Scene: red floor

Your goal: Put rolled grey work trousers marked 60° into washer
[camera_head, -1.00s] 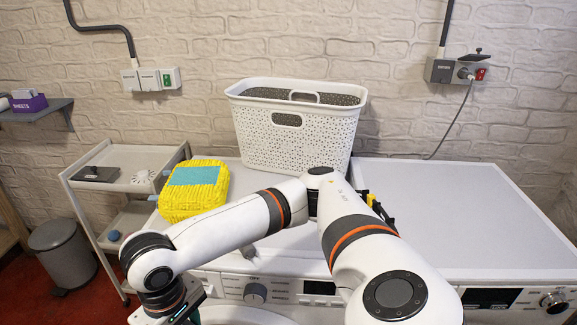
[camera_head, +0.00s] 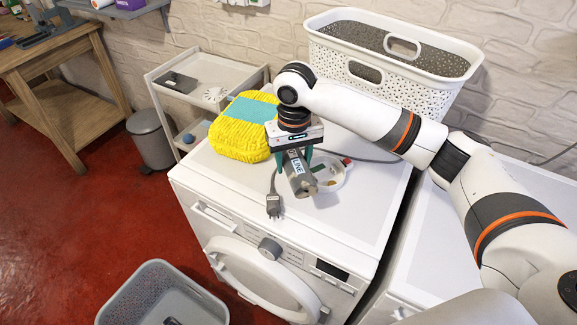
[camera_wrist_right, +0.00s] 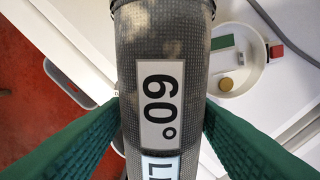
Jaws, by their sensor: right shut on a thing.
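My right gripper (camera_head: 293,158) has green fingers shut on the rolled grey work trousers (camera_head: 299,179), above the front part of the washer top. In the right wrist view the trousers (camera_wrist_right: 165,40) lie between both fingers, with a white "60°" label facing the camera and part of a second label below. The washer (camera_head: 352,224) is white; its round front door (camera_head: 262,278) shows below the control panel, and I cannot tell whether it is ajar. My left gripper is not in view.
A yellow bundle with a teal patch (camera_head: 250,120) and a white dish (camera_head: 330,174) with small items are on the washer top. A white basket (camera_head: 440,85) stands behind. A grey basket (camera_head: 150,295) is on the red floor.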

